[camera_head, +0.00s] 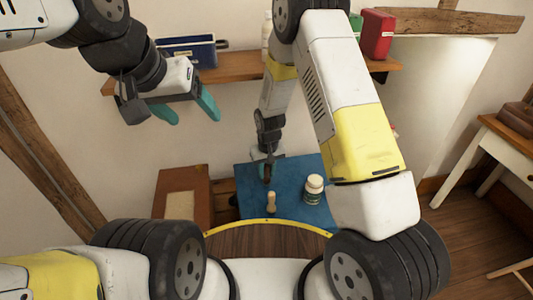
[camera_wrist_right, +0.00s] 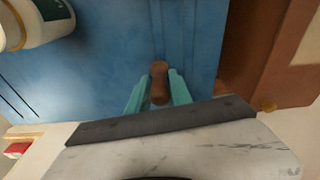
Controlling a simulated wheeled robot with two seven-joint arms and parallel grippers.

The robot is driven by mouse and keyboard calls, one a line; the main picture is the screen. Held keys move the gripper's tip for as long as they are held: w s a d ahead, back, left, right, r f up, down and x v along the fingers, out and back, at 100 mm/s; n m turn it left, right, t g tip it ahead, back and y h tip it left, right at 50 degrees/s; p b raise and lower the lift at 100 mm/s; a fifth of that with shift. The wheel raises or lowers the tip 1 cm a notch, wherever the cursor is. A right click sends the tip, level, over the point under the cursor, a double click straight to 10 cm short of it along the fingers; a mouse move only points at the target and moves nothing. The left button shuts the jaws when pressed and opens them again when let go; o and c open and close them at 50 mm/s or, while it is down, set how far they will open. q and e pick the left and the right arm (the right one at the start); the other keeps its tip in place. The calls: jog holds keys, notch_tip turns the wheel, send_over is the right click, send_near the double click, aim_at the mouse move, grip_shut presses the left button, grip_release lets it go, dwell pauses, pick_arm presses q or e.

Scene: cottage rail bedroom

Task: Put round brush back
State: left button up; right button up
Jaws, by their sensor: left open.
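My right gripper (camera_head: 266,173) is low over the blue top (camera_head: 254,182), beyond the pale wooden peg-like piece (camera_head: 271,202). In the right wrist view, the teal fingers (camera_wrist_right: 159,80) stand on both sides of a brown rounded piece (camera_wrist_right: 158,88). They look close against it; it appears to be the round brush's handle, and its lower part is hidden. My left gripper (camera_head: 190,107) is open and empty in the air at the upper left, in front of the wall.
A white-capped jar (camera_head: 314,188) stands on the blue top right of my right gripper. A brown box-like piece (camera_head: 183,196) is at the left. A wall shelf (camera_head: 238,67) holds a blue item (camera_head: 190,52) and a red box (camera_head: 377,35). A white table (camera_head: 490,140) stands at the right.

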jog(key=shift+o, duration=1.1)
notch_tip(320, 180, up, 12)
jog(key=s, duration=0.1)
notch_tip(320, 180, up, 10)
jog(key=m, duration=0.1)
send_over(268, 180)
jog(key=s+d, duration=0.2)
jog(key=d, duration=0.2)
jog(key=s+d+r+t, duration=0.1)
jog(key=s+d+r, duration=0.2)
jog(key=s+r, duration=0.2)
jog(key=s+d+r+m+t+y, duration=0.1)
jog(key=s+d+r+t, duration=0.1)
jog(key=s+r, duration=0.4)
jog(key=s+d+r+m+t, duration=0.1)
jog(key=s+d+r, duration=0.3)
jog(key=s, duration=0.5)
jog(key=shift+d+r+t+y, duration=0.35)
jog(key=shift+r+t+y, duration=0.05)
jog(key=shift+r, duration=0.55)
